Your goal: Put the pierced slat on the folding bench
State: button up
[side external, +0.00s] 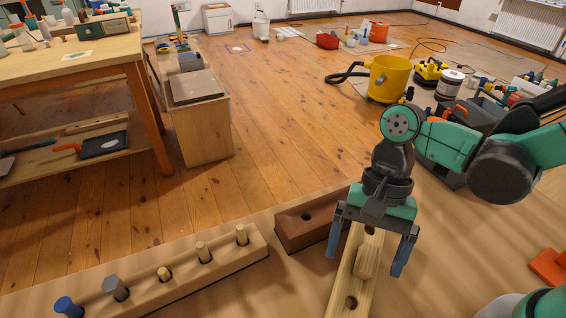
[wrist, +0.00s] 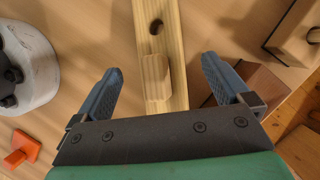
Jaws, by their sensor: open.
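The pierced slat (side external: 344,293) is a pale wooden strip with dark holes and a raised block-like grip on top. It lies on the brown work surface, and runs up the middle of the wrist view (wrist: 178,50). My gripper (side external: 368,262) is open above the slat, one blue finger on each side of it. In the wrist view my fingers (wrist: 161,78) stand apart from the slat, with the grip block between them. The slat's near end is hidden under my gripper in the wrist view. I cannot tell for sure which thing is the folding bench.
A reddish-brown block with a hole (side external: 300,222) lies left of the slat. A pale block with several pegs (side external: 185,278) lies farther left. An orange piece (side external: 548,266) is at right. A wooden table (side external: 95,68) and a cabinet (side external: 208,135) stand at upper left.

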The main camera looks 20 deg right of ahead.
aim_at(371, 253)
jog(key=v, duration=1.2)
jog(key=w+d+f+n+t+h, duration=0.3)
jog(key=d+n+t, duration=0.6)
jog(key=d+t, duration=0.1)
jog(key=shift+d+f, duration=0.15)
jog(key=shift+f, duration=0.1)
jog(key=shift+o, duration=0.2)
jog(key=a+m, duration=0.1)
jog(key=s+a+f+m+g, duration=0.1)
jog(key=a, duration=0.1)
jog(key=a+f+m+y, duration=0.1)
jog(key=a, duration=0.1)
jog(key=shift+s+a+g, duration=0.25)
jog(key=shift+s+g, duration=0.1)
jog(key=shift+g, duration=0.05)
jog(key=s+a+f+m+g, duration=0.1)
jog(key=a+m, duration=0.1)
jog(key=s+a+f+m+g, duration=0.1)
jog(key=s+a+m, duration=0.1)
jog(key=s+a+f+m+g, duration=0.1)
jog(key=s+a, duration=0.1)
jog(key=shift+s+a+f+m, duration=0.1)
jog(key=shift+a+m, duration=0.1)
jog(key=shift+m, duration=0.2)
jog(key=shift+x, duration=2.75)
jog(key=shift+a, duration=0.1)
